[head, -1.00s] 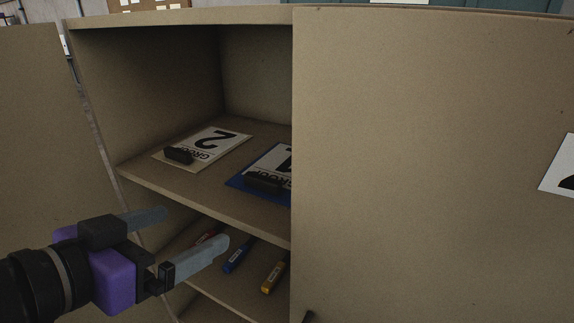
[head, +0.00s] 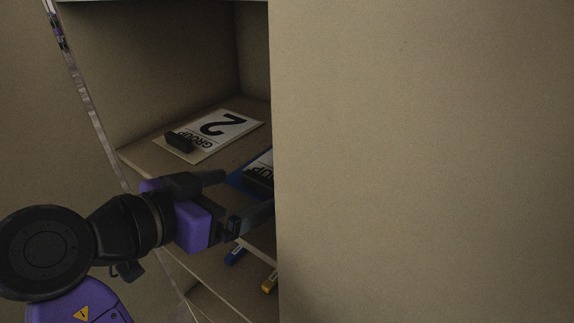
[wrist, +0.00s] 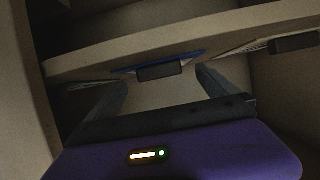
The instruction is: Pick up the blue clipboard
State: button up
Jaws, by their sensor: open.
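The blue clipboard (head: 237,180) lies flat on the cabinet's middle shelf with a white GROUP sheet and a black clip. Its right part is hidden behind the cabinet's right-hand panel in the head view. In the wrist view its blue edge (wrist: 150,69) and black clip show between my two fingers, beyond their tips. My gripper (head: 248,192) is open and empty, at the front of the shelf just before the clipboard. It also shows in the wrist view (wrist: 160,80). Whether a finger touches the clipboard or shelf, I cannot tell.
A tan clipboard (head: 174,147) with a "2" sheet and black clip lies farther left on the same shelf. A blue marker-like item (head: 235,255) and a yellow one (head: 270,282) lie on the shelf below. The large right-hand panel (head: 420,160) closes off the right side.

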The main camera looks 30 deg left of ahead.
aim_at(258, 185)
jog(key=shift+p+x, duration=0.45)
jog(key=shift+x, duration=1.45)
jog(key=shift+d+r, duration=0.1)
jog(key=shift+r, duration=0.05)
jog(key=c, duration=1.6)
